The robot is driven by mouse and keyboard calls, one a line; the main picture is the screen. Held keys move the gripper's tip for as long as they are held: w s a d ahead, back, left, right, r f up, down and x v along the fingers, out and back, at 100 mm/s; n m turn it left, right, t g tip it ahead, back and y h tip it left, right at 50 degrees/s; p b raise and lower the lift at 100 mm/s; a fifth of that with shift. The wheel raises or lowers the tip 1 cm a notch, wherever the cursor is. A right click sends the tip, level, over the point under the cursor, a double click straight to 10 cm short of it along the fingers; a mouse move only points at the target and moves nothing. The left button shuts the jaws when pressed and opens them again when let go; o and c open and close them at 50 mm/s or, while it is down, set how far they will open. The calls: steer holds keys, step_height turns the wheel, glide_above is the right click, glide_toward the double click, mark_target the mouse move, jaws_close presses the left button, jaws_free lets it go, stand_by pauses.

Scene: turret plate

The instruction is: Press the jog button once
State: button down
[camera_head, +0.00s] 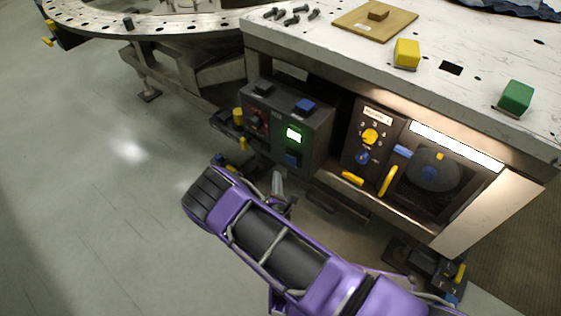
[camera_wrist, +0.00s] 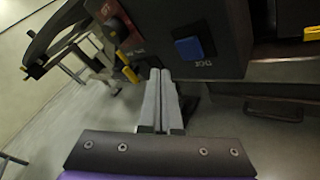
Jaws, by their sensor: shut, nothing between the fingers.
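The jog button (camera_wrist: 188,47) is a blue square on the front of a dark control box, with small white lettering beside it in the wrist view. In the head view my gripper (camera_head: 278,182) is below the box, partly hidden by my purple arm.
Yellow handles stick out nearby.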

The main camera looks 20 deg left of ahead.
steer(key=shift+s+a+f+n+g+y, duration=0.5)
steer(key=shift+s+a+f+y, duration=0.1)
steer(key=shift+s+a+f, duration=0.5)
steer(key=shift+w, duration=0.15)
steer(key=b, duration=0.2)
glide_toward(288, 160)
steer(key=shift+w+a+f, duration=0.2)
steer(key=shift+w+a, duration=0.4)
steer(key=shift+w, duration=0.15)
steer(key=shift+w+a+f, duration=0.15)
steer(key=shift+w+a, duration=0.5)
steer(key=shift+w, duration=0.1)
steer(key=shift+w+a+f, duration=0.2)
steer(key=shift+w+a, duration=0.4)
steer(key=shift+w, duration=0.15)
steer(key=shift+w, duration=0.1)
steer(key=shift+w+d, duration=0.15)
steer(key=shift+w, duration=0.15)
steer(key=shift+w+d, duration=0.25)
steer(key=shift+w, duration=0.35)
stand_by(0.5)
steer(key=shift+s+a+p, duration=0.2)
steer(key=shift+s, duration=0.3)
steer(key=shift+s+a+p, duration=0.2)
steer(key=shift+s, duration=0.3)
